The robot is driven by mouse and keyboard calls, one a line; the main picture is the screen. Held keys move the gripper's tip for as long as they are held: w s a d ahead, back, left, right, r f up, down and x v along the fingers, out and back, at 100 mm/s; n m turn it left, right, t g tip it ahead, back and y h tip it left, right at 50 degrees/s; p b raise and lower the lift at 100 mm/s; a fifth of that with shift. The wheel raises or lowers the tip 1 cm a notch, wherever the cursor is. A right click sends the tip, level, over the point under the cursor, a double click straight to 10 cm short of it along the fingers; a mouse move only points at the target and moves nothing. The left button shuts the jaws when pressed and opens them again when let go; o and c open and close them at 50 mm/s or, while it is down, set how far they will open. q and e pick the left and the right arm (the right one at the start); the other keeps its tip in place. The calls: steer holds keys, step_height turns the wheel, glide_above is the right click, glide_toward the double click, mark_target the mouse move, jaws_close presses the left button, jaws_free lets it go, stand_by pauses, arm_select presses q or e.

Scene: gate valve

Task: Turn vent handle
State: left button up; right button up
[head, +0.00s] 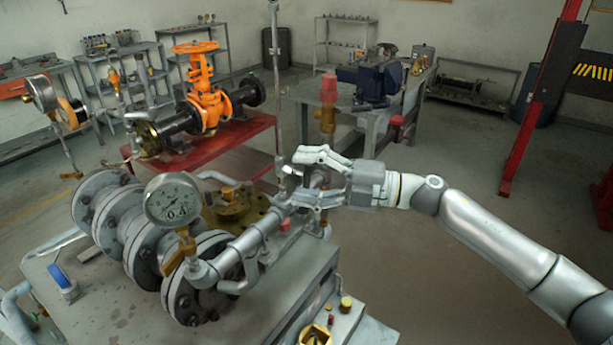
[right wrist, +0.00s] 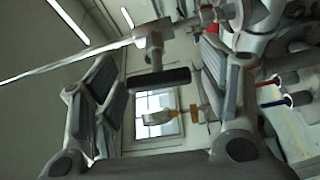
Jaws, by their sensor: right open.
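A dark bar (right wrist: 160,78) on a short grey stem, which looks like the vent handle, shows in the right wrist view. It lies crosswise between the two finger pads of my right gripper (right wrist: 158,82). In the head view my right gripper (head: 291,180) is open around the foot of a thin upright pipe (head: 276,80), at the end of the grey valve assembly. Its fingers hide most of the handle there, and I cannot tell whether either finger touches it. My left gripper is in neither view.
A pressure gauge (head: 172,199) and thick flanges (head: 190,293) stand left of the gripper on a grey bench (head: 110,321). A red-capped brass valve (head: 327,105) rises just behind the gripper. An orange valve (head: 208,92) sits on a red stand farther back.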

steer(key=s+d, duration=0.2)
steer(key=d, duration=0.9)
steer(key=shift+s+d+f, duration=0.15)
steer(key=shift+d+f, duration=0.05)
steer(key=shift+d, duration=0.2)
steer(key=shift+a, duration=0.15)
